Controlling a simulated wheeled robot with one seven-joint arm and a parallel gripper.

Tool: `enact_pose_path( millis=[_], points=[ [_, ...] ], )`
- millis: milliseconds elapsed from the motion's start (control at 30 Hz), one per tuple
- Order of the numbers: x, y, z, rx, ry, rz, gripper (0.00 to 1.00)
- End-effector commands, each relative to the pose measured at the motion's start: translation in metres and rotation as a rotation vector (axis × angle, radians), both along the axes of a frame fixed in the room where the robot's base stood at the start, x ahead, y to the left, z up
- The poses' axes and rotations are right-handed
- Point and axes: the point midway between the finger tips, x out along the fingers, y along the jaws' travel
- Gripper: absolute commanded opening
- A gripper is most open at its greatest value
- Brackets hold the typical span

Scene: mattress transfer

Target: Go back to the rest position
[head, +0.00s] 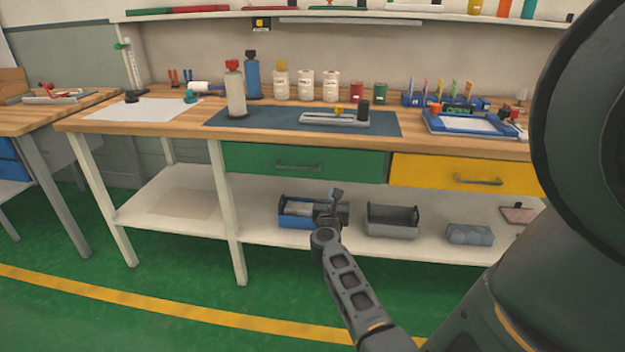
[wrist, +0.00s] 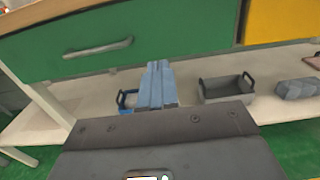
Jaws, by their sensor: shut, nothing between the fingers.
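My gripper (head: 336,194) is at the end of my arm, in front of the lower shelf of the workbench in the head view. In the wrist view its fingers (wrist: 157,84) are together, with nothing between them. Behind it on the shelf stands a blue bin (head: 297,212), partly hidden by my gripper and wrist. The blue bin also shows in part beside the fingers in the wrist view (wrist: 126,101).
The lower shelf (head: 262,238) also bears a grey bin (head: 392,220) and a grey-blue block (head: 470,234). A green drawer (head: 300,161) and a yellow drawer (head: 465,175) sit above. Bottles and tools crowd the benchtop. Green floor (head: 150,296) lies open in front.

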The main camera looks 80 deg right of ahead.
Motion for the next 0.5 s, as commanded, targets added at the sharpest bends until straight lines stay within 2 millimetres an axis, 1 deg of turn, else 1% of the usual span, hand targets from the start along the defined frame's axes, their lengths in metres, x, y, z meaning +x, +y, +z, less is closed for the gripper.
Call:
enact_pose_path(
  millis=[267,333,367,433,467,500],
  points=[
    [0.0,0.003,0.0,-0.001,0.006,0.002,0.0],
    [0.001,0.009,0.0,-0.01,0.04,0.017,0.0],
    [0.002,0.014,0.0,-0.017,0.069,0.029,0.0],
    [0.006,0.032,0.0,-0.046,0.17,0.071,0.0],
    [0.007,0.043,0.0,-0.064,0.228,0.094,0.0],
    [0.011,0.059,0.0,-0.094,0.315,0.13,0.0]
  ],
)
